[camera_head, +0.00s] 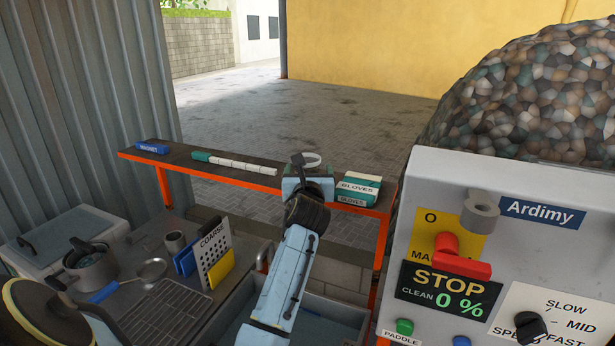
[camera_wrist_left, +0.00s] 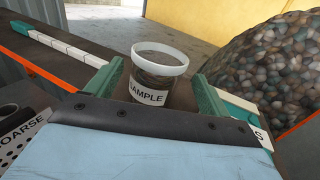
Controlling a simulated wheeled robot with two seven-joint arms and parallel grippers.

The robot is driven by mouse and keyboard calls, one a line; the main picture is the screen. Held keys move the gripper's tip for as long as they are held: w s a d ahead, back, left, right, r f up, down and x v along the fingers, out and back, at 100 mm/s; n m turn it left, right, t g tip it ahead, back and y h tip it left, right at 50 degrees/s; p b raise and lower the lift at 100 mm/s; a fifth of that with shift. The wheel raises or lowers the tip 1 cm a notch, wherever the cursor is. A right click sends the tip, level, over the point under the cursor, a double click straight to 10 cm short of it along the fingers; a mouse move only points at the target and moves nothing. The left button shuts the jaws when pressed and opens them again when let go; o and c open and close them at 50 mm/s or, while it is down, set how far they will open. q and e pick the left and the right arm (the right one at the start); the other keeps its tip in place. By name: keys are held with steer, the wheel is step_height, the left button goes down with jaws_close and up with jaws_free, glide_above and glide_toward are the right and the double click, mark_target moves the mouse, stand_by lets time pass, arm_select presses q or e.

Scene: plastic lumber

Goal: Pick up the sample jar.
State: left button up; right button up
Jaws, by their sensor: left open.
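The sample jar (camera_wrist_left: 156,77) is a clear tub with a white rim, dark contents and a label reading "SAMPLE". In the left wrist view it stands upright on the dark shelf, between the two green fingers of my left gripper (camera_wrist_left: 157,92). The fingers are open, one on each side; I cannot tell whether either touches it. My right gripper is not in view.
The shelf (camera_head: 262,180) with an orange edge also holds a blue magnet box (camera_head: 152,148), a white segmented stick with a green end (camera_head: 235,162) and glove boxes (camera_head: 357,189) close right of the jar. A control panel (camera_head: 520,220) stands at the right.

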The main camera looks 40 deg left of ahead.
mark_target(308, 161)
arm_select(q)
steer(key=shift+x, duration=2.5)
steer(key=shift+s+a, duration=0.1)
steer(key=shift+a, duration=0.05)
steer(key=c, duration=1.2)
steer(key=shift+o, duration=0.2)
steer(key=shift+r, duration=0.1)
